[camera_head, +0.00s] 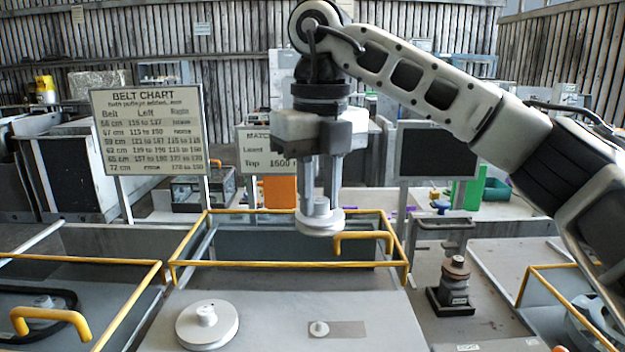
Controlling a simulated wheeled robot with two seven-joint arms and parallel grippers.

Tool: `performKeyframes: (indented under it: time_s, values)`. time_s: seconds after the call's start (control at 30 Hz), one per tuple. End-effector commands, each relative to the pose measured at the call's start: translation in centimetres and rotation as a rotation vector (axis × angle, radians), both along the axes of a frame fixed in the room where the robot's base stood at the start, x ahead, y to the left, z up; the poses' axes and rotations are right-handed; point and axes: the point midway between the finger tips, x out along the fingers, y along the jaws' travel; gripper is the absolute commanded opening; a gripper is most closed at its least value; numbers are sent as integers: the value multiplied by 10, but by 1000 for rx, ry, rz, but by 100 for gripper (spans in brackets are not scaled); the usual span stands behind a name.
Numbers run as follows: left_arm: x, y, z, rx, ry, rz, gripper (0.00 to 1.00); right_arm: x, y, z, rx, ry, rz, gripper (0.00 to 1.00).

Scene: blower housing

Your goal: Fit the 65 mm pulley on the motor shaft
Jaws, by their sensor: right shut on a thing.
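My right gripper (321,197) comes down from the top middle with its fingers closed on the hub of a light grey pulley (320,224). The pulley hangs flat, in the air in front of the yellow-railed opening. Below it on the grey deck, a small round metal stub (319,328) stands at the left end of a darker slot-like strip; it looks like the motor shaft. A wider grey pulley (207,325) sits on the deck to the left, with a hub on top. The pulley's size marking cannot be read. My left gripper is not in view.
A yellow rail (290,264) with a raised handle (363,238) stands behind the deck. A belt chart (147,130) stands at left, a partly hidden sign behind my gripper. A dark stand with a brownish top (456,280) is at right. The deck around the stub is clear.

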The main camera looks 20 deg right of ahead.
Motion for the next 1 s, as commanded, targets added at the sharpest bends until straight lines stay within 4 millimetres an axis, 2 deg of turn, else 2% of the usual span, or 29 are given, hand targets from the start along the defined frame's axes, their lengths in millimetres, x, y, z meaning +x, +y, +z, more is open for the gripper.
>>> performKeyframes:
  time_s: [0.23, 0.77, 1.0]
  values:
    - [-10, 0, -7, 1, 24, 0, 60, 0, -1, -27, -1, 3, 1, 0]
    - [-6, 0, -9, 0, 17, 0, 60, -1, -1, -92, -2, 3, 0, 0]
    - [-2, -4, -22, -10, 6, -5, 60, 0, -1, -124, -1, 1, 0, 0]
